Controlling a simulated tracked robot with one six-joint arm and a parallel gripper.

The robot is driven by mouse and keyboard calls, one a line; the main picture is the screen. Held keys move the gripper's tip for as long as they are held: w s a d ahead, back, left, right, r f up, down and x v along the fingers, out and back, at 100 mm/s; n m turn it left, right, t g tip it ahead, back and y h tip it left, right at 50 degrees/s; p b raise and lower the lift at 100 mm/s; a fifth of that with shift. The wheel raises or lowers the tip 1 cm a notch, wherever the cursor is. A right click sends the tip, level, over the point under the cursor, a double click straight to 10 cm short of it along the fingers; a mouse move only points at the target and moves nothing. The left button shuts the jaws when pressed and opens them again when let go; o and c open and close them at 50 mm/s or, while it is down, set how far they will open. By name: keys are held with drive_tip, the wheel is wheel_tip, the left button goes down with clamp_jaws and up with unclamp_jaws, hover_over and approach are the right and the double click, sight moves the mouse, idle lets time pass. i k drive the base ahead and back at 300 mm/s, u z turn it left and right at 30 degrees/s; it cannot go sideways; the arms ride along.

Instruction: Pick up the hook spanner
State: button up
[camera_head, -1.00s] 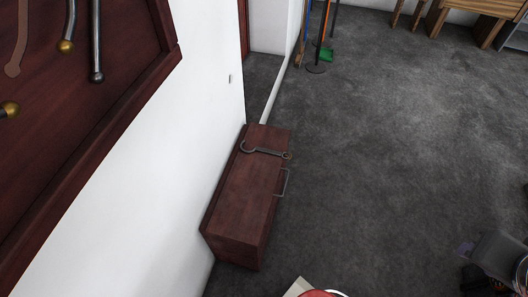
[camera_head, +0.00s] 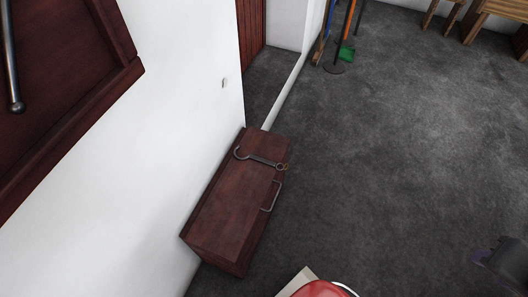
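The hook spanner (camera_head: 262,160) is a grey metal tool with a curved hook at its left end and a small ring at its right end. It lies flat across the far part of the lid of a dark red wooden chest (camera_head: 225,211), its ring end near the chest's right edge. A dark part at the lower right edge (camera_head: 505,265) looks like the end of my arm with my gripper, cut off by the frame. Its fingers cannot be made out. It is well to the right of the chest, apart from the spanner.
The chest stands against the white wall (camera_head: 180,110) and has a metal handle (camera_head: 271,196) on its right side. A dark red wall board (camera_head: 70,70) hangs upper left. Brooms (camera_head: 345,35) and wooden furniture (camera_head: 490,15) stand at the back.

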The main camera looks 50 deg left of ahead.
sight(257, 158)
drive_tip(key=z, duration=0.05)
drive_tip(key=i, duration=2.35)
drive_tip(key=u, duration=3.25)
